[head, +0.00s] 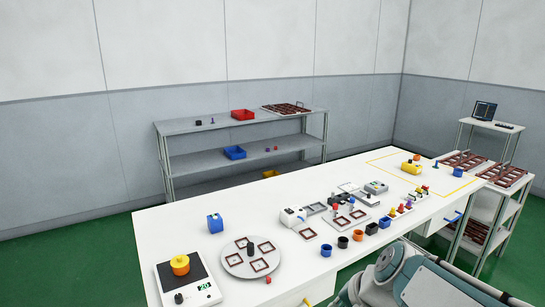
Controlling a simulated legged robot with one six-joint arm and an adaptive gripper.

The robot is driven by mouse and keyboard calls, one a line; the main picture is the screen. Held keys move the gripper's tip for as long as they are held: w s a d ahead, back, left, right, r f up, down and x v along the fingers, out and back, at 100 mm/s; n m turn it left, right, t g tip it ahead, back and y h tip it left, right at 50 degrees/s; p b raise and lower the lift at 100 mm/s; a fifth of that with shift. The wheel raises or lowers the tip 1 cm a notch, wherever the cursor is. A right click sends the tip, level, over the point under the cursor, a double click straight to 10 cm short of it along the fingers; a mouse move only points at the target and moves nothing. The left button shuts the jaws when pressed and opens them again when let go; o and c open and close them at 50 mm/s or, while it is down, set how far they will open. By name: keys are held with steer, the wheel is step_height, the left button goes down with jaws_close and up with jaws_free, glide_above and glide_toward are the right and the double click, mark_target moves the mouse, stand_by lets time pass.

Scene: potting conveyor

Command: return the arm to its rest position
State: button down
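My arm (440,283) shows at the bottom right as pale grey and teal links, low against the near edge of the long white table (240,207). The links look folded close to my body. My gripper is not seen in the head view, so its fingers and anything in them are hidden. No part of the arm visibly touches the things on the table.
Near the arm stand small black and orange pots (358,235). Farther left are a round grey turntable (237,268), a blue container (215,223) and a scale (193,287) bearing a yellow-orange item. A grey shelf (190,126) stands behind; a tray rack (505,180) stands right.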

steer(key=s+d+r+n+h, duration=0.1)
steer(key=s+n+h, duration=0.1)
steer(key=s+n, duration=0.2)
steer(key=s+d+r+n+h, duration=0.1)
steer(key=s+n, duration=0.3)
steer(key=s, duration=0.5)
steer(key=shift+d+r+t+h, duration=0.4)
steer(key=shift+d+h, duration=0.1)
steer(key=shift+d, duration=0.15)
